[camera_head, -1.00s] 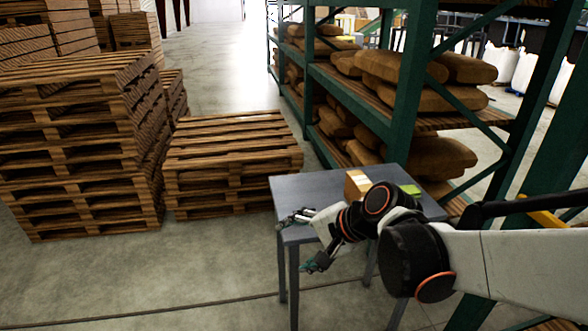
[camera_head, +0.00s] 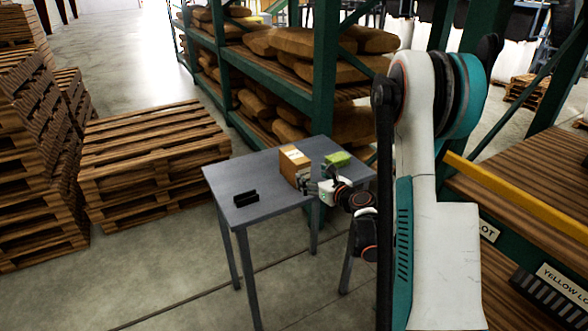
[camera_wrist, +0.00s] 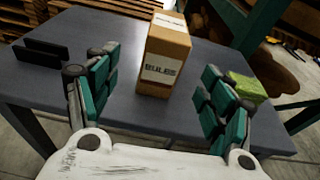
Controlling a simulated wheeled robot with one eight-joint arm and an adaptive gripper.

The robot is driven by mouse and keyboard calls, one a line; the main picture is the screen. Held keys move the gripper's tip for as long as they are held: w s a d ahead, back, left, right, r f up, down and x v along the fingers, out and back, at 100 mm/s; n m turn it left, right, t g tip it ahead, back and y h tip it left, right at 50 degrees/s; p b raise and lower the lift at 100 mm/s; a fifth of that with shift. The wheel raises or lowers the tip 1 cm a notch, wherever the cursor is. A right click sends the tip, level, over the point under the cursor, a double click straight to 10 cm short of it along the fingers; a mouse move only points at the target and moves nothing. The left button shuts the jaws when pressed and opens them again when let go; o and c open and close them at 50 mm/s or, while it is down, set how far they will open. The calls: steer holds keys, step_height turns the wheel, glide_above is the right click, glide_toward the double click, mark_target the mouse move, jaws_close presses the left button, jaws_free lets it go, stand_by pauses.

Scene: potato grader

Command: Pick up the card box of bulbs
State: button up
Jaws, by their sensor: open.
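The card box of bulbs (camera_head: 292,165) stands upright on a grey table (camera_head: 262,208). In the wrist view the box (camera_wrist: 164,62) is brown card with a white label reading "BULBS". My gripper (camera_wrist: 155,95) is open, its two teal-padded fingers spread wide, with the box ahead and between them in the picture. In the head view my gripper (camera_head: 308,183) is at the near right side of the box. The fingers look empty; whether one touches the box is unclear.
A green item (camera_head: 338,158) lies right of the box, near the right finger in the wrist view. A black holder (camera_head: 246,198) sits at the table's left. Green racking (camera_head: 325,85) with sacks stands behind, and pallets (camera_head: 150,150) stand left.

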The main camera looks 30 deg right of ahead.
mark_target(304, 170)
steer(key=x, duration=0.2)
steer(key=b+x, duration=0.1)
steer(key=x, duration=0.2)
steer(key=b+x, duration=0.1)
steer(key=x, duration=0.2)
steer(key=shift+w+d+f, duration=0.2)
steer(key=shift+d+f, duration=0.05)
steer(key=shift+d, duration=0.15)
steer(key=shift+b+x, duration=1.15)
steer(key=shift+x, duration=1.5)
steer(key=shift+c, duration=0.4)
steer(key=c, duration=1.3)
